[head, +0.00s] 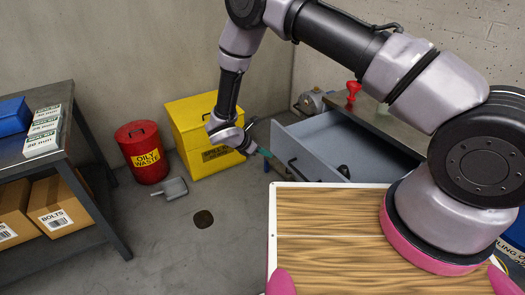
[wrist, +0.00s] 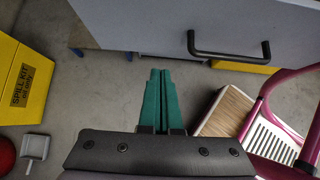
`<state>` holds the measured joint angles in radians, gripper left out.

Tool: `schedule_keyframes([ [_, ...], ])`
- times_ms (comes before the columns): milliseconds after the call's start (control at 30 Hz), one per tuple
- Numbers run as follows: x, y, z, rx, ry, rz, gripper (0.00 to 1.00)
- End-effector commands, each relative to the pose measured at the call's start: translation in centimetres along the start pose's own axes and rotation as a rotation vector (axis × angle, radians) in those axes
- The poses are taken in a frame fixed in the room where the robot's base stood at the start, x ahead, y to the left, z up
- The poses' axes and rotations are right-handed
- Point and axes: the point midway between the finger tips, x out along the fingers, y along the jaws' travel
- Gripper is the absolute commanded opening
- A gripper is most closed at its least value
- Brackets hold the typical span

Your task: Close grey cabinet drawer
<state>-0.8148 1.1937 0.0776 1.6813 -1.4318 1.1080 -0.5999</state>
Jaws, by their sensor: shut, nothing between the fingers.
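The grey cabinet drawer (head: 288,146) stands pulled open in the head view, to the right of the yellow box. Its inside shows, with a small dark item (head: 343,171) in it. In the wrist view the drawer's front panel (wrist: 160,22) fills the top, with a black bar handle (wrist: 230,52) on it. My gripper (head: 268,153) is just left of the drawer front in the head view. In the wrist view my gripper's green fingers (wrist: 160,75) are shut together with nothing between them. Their tips are below and left of the handle; I cannot tell if they touch the panel.
A yellow spill kit box (head: 188,110) and a red oily waste bin (head: 142,150) stand behind left. A grey dustpan-like item (head: 174,188) lies on the floor. A shelf table (head: 75,150) with boxes is at left.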

Motion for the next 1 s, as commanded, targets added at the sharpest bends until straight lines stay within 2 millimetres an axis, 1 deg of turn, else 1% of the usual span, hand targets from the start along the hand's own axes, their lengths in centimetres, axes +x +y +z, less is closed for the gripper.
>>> schedule_keyframes([
  [33,1.4,-0.1,0.0,0.001,-0.001,-0.004,0.00],
  [200,4.9,-0.1,0.0,0.001,0.000,-0.004,0.00],
  [233,5.5,-0.1,0.0,0.000,0.000,-0.003,0.00],
  [300,6.2,0.0,1.0,0.003,0.001,-0.002,0.00],
  [400,7.1,0.0,1.9,0.004,0.001,-0.001,0.00],
  [600,8.0,0.0,2.8,0.002,0.001,0.000,0.00],
  [1000,8.0,0.0,2.9,0.002,0.001,0.001,0.00],
])
